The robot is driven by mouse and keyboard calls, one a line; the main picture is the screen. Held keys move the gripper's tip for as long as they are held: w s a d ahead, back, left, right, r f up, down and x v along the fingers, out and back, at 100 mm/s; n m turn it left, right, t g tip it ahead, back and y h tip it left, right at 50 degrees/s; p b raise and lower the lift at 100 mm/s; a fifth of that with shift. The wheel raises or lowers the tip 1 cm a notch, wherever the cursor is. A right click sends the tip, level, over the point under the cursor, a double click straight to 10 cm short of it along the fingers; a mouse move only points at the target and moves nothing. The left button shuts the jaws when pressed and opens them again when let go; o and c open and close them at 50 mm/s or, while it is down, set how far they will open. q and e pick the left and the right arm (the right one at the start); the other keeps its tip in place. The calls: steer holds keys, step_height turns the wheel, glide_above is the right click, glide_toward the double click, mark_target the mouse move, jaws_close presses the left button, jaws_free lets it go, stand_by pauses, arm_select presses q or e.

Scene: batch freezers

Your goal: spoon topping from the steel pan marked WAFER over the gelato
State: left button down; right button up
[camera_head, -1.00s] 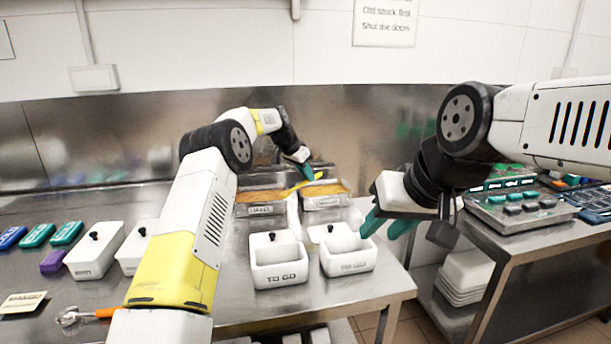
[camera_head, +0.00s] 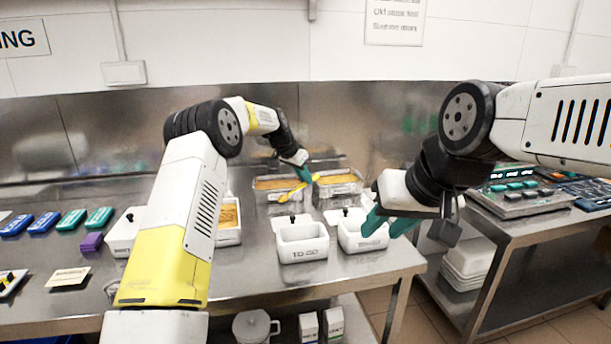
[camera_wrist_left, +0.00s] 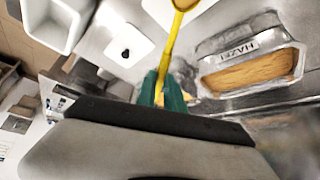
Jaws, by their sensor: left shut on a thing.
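My left gripper (camera_head: 303,172) is shut on a yellow spoon (camera_head: 297,187), near the two steel pans at the back of the counter. The left pan (camera_head: 270,195) and right pan (camera_head: 338,187) hold tan topping; their labels are too small to read in the head view. In the left wrist view, the spoon (camera_wrist_left: 170,45) points away between the gripper's teal fingers (camera_wrist_left: 163,90); its bowl looks brownish. A pan marked HAZEL (camera_wrist_left: 240,48) lies beside it. A white tub with tan contents (camera_head: 229,238) is partly hidden by my left arm. My right gripper (camera_head: 388,224) is open at the right tub.
Two white TO GO tubs (camera_head: 302,249) (camera_head: 362,243) stand at the counter's front, with black-knobbed white lids behind. A purple block (camera_head: 92,241) and several blue and green blocks (camera_head: 71,220) lie left. A second bench with trays (camera_head: 520,205) stands right.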

arm_select(q)
steer(key=s+a+f+n+y, duration=0.1)
steer(key=s+a+f+n, duration=0.1)
steer(key=s+a, duration=0.4)
steer(key=s+a+f+n+t+y, duration=0.1)
steer(key=s+a+f+n+y, duration=0.1)
steer(key=s+a, duration=0.4)
steer(key=s+a+f+n+t+y, duration=0.1)
steer(key=s+a+f+n, duration=0.2)
steer(key=s, duration=1.1)
steer(key=shift+s+a+f+n, duration=0.2)
steer(key=shift+a+n, duration=0.35)
steer(key=shift+a, duration=0.15)
steer(key=shift+s+a+f+n, duration=0.15)
steer(key=shift+a+f+n, duration=0.05)
steer(key=shift+a+n, duration=0.45)
steer(key=shift+w, duration=0.15)
